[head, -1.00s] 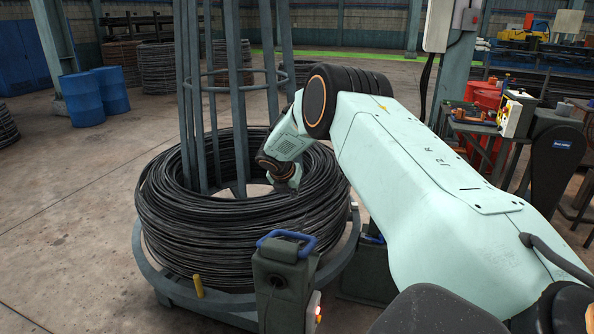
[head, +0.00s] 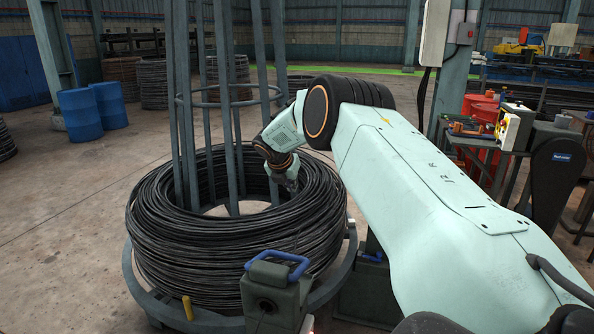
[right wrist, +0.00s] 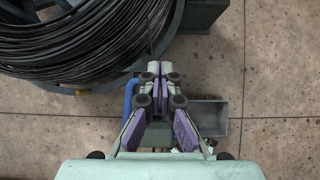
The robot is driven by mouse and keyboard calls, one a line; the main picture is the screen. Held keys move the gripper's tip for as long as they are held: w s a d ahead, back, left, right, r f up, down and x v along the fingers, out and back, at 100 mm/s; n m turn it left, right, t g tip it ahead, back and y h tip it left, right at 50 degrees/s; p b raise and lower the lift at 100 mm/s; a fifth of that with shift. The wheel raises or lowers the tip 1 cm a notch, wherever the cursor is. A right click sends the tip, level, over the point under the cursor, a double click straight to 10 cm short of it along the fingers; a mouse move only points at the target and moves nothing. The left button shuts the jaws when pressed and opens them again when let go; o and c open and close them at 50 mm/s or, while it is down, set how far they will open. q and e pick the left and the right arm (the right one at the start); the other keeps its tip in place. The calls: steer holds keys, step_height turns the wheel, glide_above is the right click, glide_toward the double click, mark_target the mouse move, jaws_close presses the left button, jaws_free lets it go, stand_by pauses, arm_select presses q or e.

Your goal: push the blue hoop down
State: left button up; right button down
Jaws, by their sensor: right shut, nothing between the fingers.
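The blue hoop (head: 278,262) is a handle-shaped bar on top of a grey-green block (head: 272,295) at the front of the wire coil. It stands raised and slanted over the block's top. My right gripper (head: 291,184) shows above the coil's inner edge in the head view, farther up in the picture than the hoop. In the right wrist view its fingers (right wrist: 160,72) are together and empty. There, a blue bar (right wrist: 131,97), seemingly the hoop, shows just left of the fingers, partly hidden by them. I see no contact. My left gripper is not in view.
The black wire coil (head: 185,245) sits on a round grey frame around upright bars. A yellow peg (head: 188,308) stands on the frame's front. Another small blue part (head: 372,256) shows right of the coil, partly behind my right arm. Open floor lies at left.

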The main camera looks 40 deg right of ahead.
steer(key=w+d+r, duration=0.1)
steer(key=d, duration=0.1)
steer(key=w+d+r+b, duration=0.1)
steer(key=d+r, duration=0.1)
steer(key=shift+w+r, duration=0.1)
steer(key=shift+r, duration=0.05)
steer(key=shift+w+a, duration=0.1)
steer(key=shift+a, duration=0.05)
stand_by(0.7)
steer(key=s+a+f+p, duration=0.1)
steer(key=s+a+f, duration=0.1)
steer(key=a+f, duration=0.2)
steer(key=shift+s+a+p, duration=0.35)
steer(key=shift+s+a, duration=0.05)
steer(key=shift+a, duration=0.1)
stand_by(0.6)
